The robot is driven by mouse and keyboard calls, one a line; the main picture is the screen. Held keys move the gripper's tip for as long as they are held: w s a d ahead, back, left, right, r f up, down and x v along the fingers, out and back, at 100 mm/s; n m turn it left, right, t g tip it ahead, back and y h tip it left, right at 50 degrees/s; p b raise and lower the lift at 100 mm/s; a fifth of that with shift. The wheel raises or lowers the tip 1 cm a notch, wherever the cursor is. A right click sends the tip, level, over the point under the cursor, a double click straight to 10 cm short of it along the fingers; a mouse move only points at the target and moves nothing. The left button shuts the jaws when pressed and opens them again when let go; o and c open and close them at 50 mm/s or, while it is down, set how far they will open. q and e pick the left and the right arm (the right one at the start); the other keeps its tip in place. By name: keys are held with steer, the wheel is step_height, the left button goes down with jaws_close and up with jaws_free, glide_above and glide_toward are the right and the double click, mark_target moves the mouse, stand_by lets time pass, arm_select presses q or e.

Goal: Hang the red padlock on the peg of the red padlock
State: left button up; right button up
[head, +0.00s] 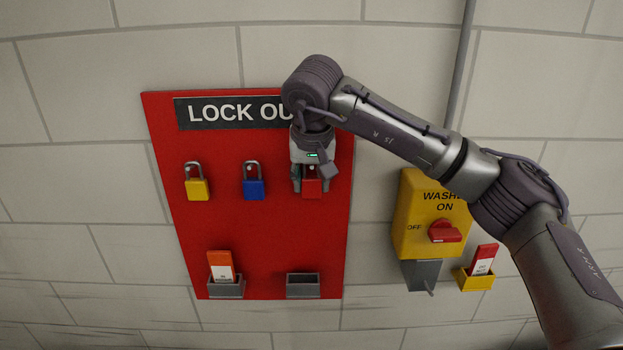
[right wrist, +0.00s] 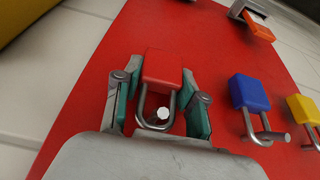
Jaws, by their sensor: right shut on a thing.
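The red padlock (head: 312,188) is at the upper right of the red lockout board, level with the other padlocks. My right gripper (head: 311,186) comes down from above and is shut on it. In the right wrist view, the green-padded fingers of the gripper (right wrist: 156,90) are on both sides of the red padlock (right wrist: 162,67). The white end of a peg (right wrist: 163,113) shows inside the outline of its shackle. How far the peg reaches through the shackle I cannot tell. My left gripper is not in view.
A yellow padlock (head: 197,189) and a blue padlock (head: 253,188) hang on pegs to the left. Below are a grey holder with a tag (head: 222,268) and an empty grey holder (head: 303,285). A yellow washer switch box (head: 421,213) is to the right, beneath my right arm.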

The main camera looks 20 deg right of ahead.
stand_by(0.4)
steer(key=o, duration=1.3)
steer(key=shift+c, duration=0.2)
